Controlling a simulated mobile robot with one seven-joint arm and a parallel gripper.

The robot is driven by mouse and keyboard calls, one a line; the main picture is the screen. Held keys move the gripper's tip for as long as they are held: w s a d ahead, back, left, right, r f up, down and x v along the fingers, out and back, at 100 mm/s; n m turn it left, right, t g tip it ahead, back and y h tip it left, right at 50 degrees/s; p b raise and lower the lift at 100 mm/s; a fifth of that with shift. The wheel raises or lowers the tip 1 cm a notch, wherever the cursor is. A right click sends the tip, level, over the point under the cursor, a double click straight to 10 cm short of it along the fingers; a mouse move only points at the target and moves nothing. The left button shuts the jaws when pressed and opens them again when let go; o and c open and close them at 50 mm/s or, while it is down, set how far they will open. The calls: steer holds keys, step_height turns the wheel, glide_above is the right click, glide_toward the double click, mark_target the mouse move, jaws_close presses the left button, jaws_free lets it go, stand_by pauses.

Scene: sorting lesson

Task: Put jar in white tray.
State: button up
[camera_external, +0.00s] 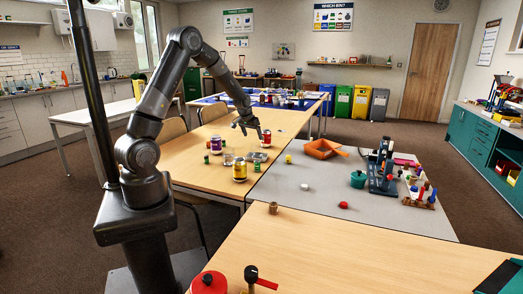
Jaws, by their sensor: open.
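My gripper (248,131) is open and hangs above the wooden table, with nothing visible between its fingers. A purple-banded container (216,145) stands to the left. A red container (266,138) stands just right of the gripper. Small clear or pale vessels (228,159) stand between them. I cannot tell which of these is the jar.
A grey tabletop (300,210) adjoins on the right, with an orange dustpan-like tray (322,149), a teal pot (358,179) and a dark blue apparatus (381,178). A red lidded pot (209,283) stands on the near table, whose middle is mostly clear. Chairs stand left.

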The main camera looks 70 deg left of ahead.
steer(key=s+d+r+m, duration=0.1)
steer(key=s+d+r, duration=0.2)
steer(key=d+r, duration=0.3)
steer(key=s+d+r+m+t+h, duration=0.1)
steer(key=s+d+r, duration=0.2)
steer(key=d+r, duration=0.25)
steer(key=s+d+r+m, duration=0.1)
steer(key=s+d+r, duration=0.2)
steer(key=d+r, duration=0.3)
steer(key=s+d+r+m, duration=0.1)
steer(key=s+d+r, duration=0.1)
steer(key=s+d, duration=0.5)
steer(key=s+d+r+m+h, duration=0.1)
steer(key=s+d+r+m, duration=0.1)
steer(key=s+d, duration=0.5)
steer(key=s, duration=0.6)
steer(key=shift+s+r+t, duration=0.2)
steer(key=shift+r+t, duration=0.15)
steer(key=shift+t, duration=0.05)
steer(key=shift+o, duration=0.3)
